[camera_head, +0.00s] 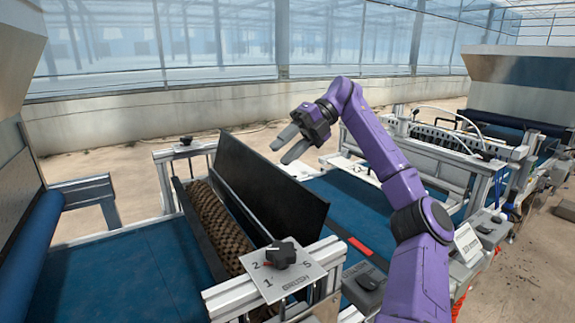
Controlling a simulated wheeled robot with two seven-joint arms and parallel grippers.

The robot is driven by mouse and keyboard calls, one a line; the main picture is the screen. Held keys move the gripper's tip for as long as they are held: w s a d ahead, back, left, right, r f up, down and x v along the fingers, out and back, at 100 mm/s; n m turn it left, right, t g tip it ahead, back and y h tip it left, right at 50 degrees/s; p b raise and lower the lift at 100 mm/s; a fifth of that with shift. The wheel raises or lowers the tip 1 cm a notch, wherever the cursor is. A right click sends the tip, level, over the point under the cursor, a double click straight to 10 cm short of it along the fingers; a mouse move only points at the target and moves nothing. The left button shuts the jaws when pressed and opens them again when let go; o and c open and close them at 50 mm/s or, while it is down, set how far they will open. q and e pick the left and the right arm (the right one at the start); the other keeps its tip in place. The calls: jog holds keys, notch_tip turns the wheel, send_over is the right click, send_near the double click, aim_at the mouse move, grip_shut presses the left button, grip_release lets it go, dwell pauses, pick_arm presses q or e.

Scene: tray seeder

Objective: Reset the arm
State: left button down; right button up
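My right arm, purple, comes in from the lower right and reaches up over the tray seeder. My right gripper (288,146) is open, its two grey fingers spread with nothing between them. It hangs in the air above the far edge of the black hinged cover, with no clear contact. My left gripper and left arm do not show.
The black cover (270,185) stands raised beside the brown brush roller (218,222). Blue belt (130,268) runs on the left. Metal frames and more machine units stand at right.

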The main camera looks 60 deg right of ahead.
jog(key=shift+s+a+r, duration=0.55)
jog(key=shift+s+a, duration=0.15)
jog(key=shift+a, duration=0.2)
